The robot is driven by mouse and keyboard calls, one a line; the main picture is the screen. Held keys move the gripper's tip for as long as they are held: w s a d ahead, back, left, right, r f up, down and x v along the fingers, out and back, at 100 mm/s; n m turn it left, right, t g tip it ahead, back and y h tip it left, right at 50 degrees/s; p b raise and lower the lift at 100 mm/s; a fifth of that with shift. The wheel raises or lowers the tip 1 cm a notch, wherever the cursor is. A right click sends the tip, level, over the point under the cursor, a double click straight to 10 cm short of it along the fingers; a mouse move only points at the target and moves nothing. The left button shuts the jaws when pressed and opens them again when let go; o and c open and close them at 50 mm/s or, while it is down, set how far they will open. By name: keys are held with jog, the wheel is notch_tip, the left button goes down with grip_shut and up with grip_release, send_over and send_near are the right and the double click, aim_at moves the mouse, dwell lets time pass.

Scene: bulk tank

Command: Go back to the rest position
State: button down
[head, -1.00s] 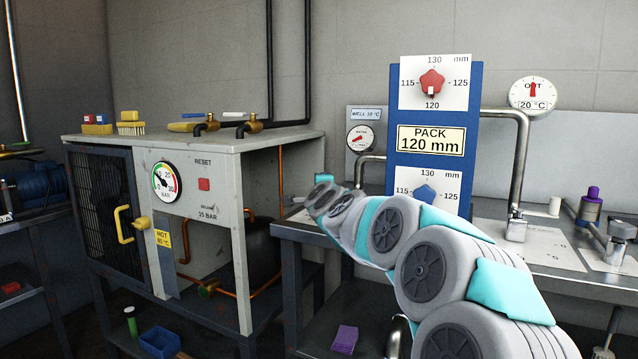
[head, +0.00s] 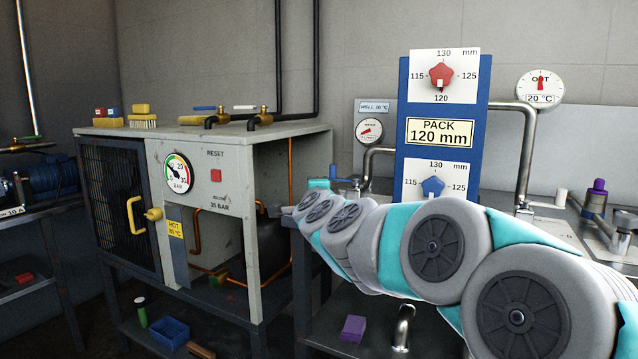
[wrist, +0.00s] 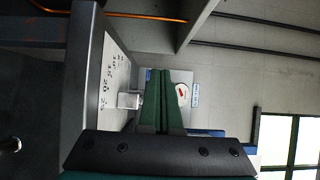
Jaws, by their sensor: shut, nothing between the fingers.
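My gripper (wrist: 157,98) shows in the wrist view with its two green fingers closed together and nothing between them. A white-faced gauge (wrist: 183,95) with a red needle lies just beyond and to the right of the fingertips in that picture. In the head view my grey and turquoise arm reaches from the lower right toward the bench at the middle. The fingers cannot be clearly made out there. The arm passes in front of the bench and the lower part of the blue panel (head: 402,135).
A grey cabinet (head: 225,255) with a gauge and yellow handle stands left, beside the arm's far end. Dark pipes (head: 278,60) rise behind it. A round gauge (head: 540,86), pipe and purple-topped part (head: 598,190) are at right. A blue bin (head: 170,331) is on a low shelf.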

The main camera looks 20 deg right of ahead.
jog(key=s+a+f+n+g+y, duration=0.2)
jog(key=s+a+f+n+y, duration=0.15)
jog(key=a, duration=0.35)
jog(key=s+a+f+n+g+y, duration=0.1)
jog(key=s+a+f+n+y, duration=0.2)
jog(key=a+f+n, duration=0.25)
jog(key=s+a+f+n+g+y, duration=0.2)
jog(key=s+a+f+n+g, duration=0.4)
jog(key=s+f, duration=0.5)
jog(key=s+d+f+n+g+h, duration=0.1)
jog(key=s+d+f+n+g, duration=0.1)
jog(key=s, duration=0.8)
jog(key=s+d+f+n+g+h, duration=0.1)
jog(key=s+d+f+n+g, duration=0.1)
jog(key=s+f, duration=0.4)
jog(key=s+d+f+n+g+h, duration=0.2)
jog(key=s+g, duration=0.4)
jog(key=s, duration=0.8)
notch_tip(320, 180, down, 2)
jog(key=shift+s+d+f, duration=0.2)
jog(key=shift+d, duration=0.6)
jog(key=shift+d, duration=0.15)
